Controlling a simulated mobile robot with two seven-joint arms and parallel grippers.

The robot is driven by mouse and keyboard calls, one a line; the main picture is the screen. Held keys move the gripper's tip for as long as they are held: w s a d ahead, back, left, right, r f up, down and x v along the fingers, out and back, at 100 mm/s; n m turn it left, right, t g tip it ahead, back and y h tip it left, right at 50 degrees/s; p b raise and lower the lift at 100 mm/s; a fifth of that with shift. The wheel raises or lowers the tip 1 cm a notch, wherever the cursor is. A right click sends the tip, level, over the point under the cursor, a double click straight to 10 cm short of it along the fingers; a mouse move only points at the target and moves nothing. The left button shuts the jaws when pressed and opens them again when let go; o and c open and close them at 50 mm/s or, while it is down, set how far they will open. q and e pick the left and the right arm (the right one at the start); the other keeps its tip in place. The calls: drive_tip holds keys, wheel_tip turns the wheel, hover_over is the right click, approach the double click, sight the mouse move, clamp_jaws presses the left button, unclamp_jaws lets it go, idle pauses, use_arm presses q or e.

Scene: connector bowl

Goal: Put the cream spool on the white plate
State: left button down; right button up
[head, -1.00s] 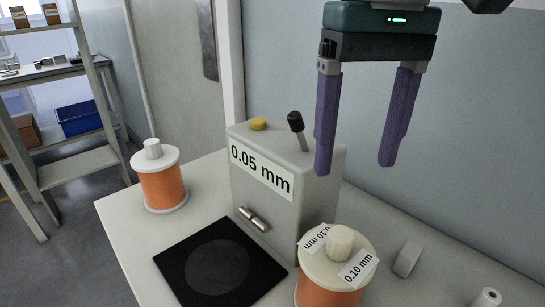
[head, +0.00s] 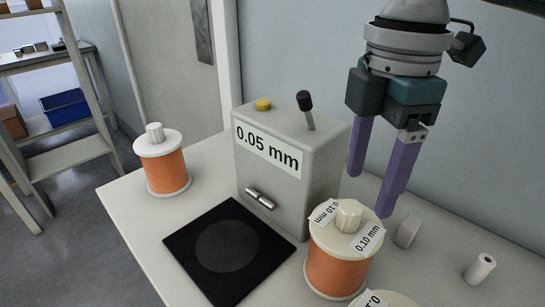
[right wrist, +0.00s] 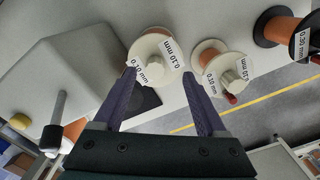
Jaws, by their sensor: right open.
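A cream spool (head: 347,247) wound with orange wire stands upright on the table, with 0.10 mm labels on its top flange. It also shows in the right wrist view (right wrist: 155,58). A second cream-topped spool (head: 385,300) with a similar label is cut by the bottom edge; the right wrist view shows it beside the first (right wrist: 228,68). I cannot make out a white plate. My right gripper (head: 371,194) is open and empty, its purple fingers above and behind the first spool, apparently not touching it. My left gripper is not in view.
A grey box labelled 0.05 mm (head: 285,155) with a lever stands left of the gripper. A black mat (head: 195,268) lies before it. A white-flanged spool (head: 162,165) stands at left. A grey block (head: 407,231) and a white roll (head: 480,268) lie at right.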

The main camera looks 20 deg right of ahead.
sight(352, 206)
drive_tip(key=f, duration=0.6)
drive_tip(key=shift+w+a+b, duration=0.35)
drive_tip(key=shift+w, duration=0.05)
drive_tip(key=shift+r, duration=0.1)
drive_tip(key=shift+c, duration=0.3)
clamp_jaws()
idle(0.4)
drive_tip(key=shift+r, duration=0.1)
